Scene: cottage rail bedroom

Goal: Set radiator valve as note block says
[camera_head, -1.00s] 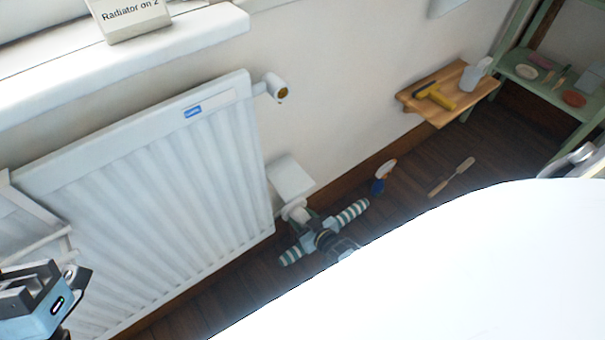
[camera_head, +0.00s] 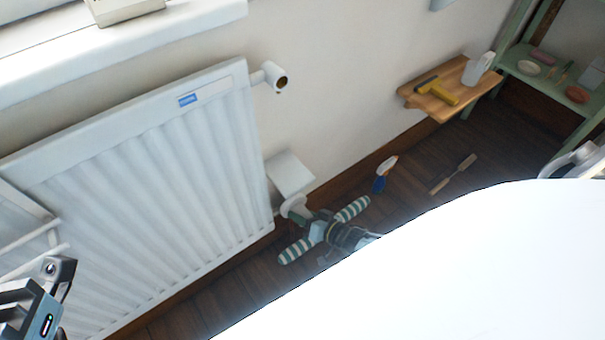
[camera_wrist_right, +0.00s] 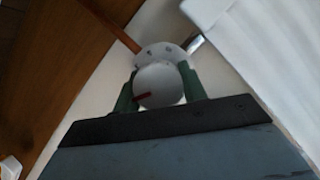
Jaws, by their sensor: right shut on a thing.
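The white radiator valve knob (camera_head: 291,205) sits low at the radiator's right end. My right gripper (camera_head: 298,215) is shut on it. In the right wrist view the round knob (camera_wrist_right: 160,86) has a red mark left of and below its middle, between two green fingers. A pale collar with small dark marks, too small to read, shows behind it. The note block (camera_head: 125,9) stands on the window sill, cut off by the top edge, its writing out of view. My left gripper (camera_head: 42,300) is at the lower left, partly cut off; its jaws are unclear.
The white radiator (camera_head: 150,190) fills the left. A spray bottle (camera_head: 384,174) and a wooden-handled tool (camera_head: 453,174) are on the floor to the right. A wooden shelf (camera_head: 430,101) holds a yellow tool and jug.

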